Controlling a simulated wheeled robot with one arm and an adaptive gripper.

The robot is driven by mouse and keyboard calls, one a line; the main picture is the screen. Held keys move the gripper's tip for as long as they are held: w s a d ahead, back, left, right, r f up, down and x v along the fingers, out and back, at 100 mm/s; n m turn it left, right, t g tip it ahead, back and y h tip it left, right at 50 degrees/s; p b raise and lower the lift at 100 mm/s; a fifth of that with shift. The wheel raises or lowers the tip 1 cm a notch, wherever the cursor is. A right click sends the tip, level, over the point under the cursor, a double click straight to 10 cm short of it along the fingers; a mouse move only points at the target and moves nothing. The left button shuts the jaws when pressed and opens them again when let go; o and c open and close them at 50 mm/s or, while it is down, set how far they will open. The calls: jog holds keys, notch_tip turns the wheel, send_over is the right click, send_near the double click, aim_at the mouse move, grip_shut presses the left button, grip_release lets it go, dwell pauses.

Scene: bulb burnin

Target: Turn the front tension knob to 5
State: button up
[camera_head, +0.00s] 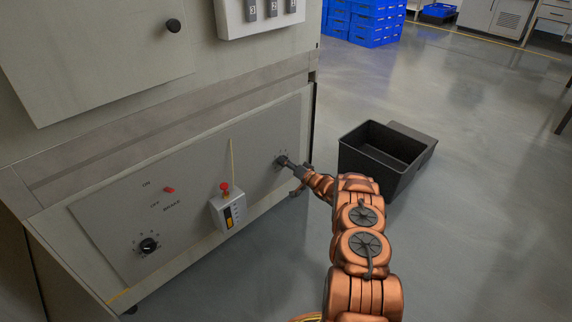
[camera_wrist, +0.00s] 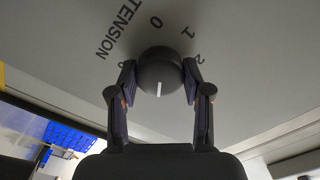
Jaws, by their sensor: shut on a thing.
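The tension knob (camera_wrist: 160,72) is dark and round with a white pointer line. In the wrist view the line points straight down the picture, away from the 0 above the knob. The word TENSION and the marks 0, 1 and 2 show on the grey panel; a mark at the left is partly hidden, and those below are hidden. My gripper (camera_wrist: 159,80) is shut on the knob, one finger on each side. In the head view my gripper (camera_head: 292,166) is at the tension knob (camera_head: 282,160), near the panel's right end.
A small box with a red top (camera_head: 228,210) juts out left of my gripper. A black bin (camera_head: 375,155) stands on the floor to the right. Open floor lies beyond.

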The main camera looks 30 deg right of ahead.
jog(key=m, duration=0.7)
dwell(0.6)
jog(key=o, duration=1.2)
jog(key=shift+c, duration=0.2)
jog(key=v, duration=1.2)
